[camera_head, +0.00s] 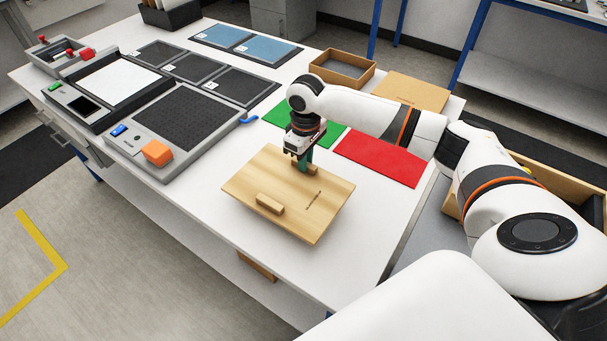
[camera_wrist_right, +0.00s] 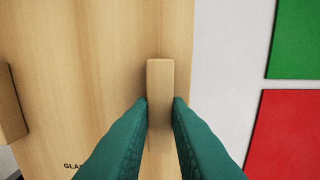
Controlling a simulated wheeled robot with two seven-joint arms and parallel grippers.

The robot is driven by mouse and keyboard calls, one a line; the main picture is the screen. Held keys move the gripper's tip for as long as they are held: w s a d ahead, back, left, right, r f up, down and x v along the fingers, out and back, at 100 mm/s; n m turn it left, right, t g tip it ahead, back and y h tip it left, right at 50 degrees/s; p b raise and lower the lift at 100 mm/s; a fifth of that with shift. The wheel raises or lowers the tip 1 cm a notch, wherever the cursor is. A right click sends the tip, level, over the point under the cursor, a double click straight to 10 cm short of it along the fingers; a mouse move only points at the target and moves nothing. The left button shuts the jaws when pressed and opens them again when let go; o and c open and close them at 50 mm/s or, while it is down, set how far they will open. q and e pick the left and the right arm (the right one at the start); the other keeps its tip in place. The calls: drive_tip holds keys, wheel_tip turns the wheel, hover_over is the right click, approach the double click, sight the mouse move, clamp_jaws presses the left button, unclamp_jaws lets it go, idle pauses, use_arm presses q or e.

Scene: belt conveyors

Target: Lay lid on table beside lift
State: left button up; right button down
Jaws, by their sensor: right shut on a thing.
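A light wooden lid (camera_head: 290,205) shows in the head view over the front part of the white table. It has two block handles; the near one (camera_head: 269,203) is free. My right gripper (camera_head: 302,163) is shut on the far handle, which shows between its green fingers in the right wrist view (camera_wrist_right: 160,95). I cannot tell whether the lid touches the table or hangs just above it. Part of a printed word shows on the lid (camera_wrist_right: 75,165). My left gripper is not in view.
A green mat (camera_head: 285,113) and a red mat (camera_head: 380,158) lie behind the lid. A grey device with an orange block (camera_head: 157,153) stands left. An open cardboard box (camera_head: 342,68) and a flat brown panel (camera_head: 412,92) lie at the back. Bare white table surrounds the lid.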

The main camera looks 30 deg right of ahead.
wheel_tip(320, 180, down, 5)
drive_tip(key=shift+r, duration=0.15)
drive_tip(key=c, duration=1.4)
unclamp_jaws()
drive_tip(key=shift+o, duration=0.2)
wheel_tip(320, 180, up, 12)
drive_tip(key=shift+r+b, duration=0.1)
drive_tip(key=shift+b, duration=0.2)
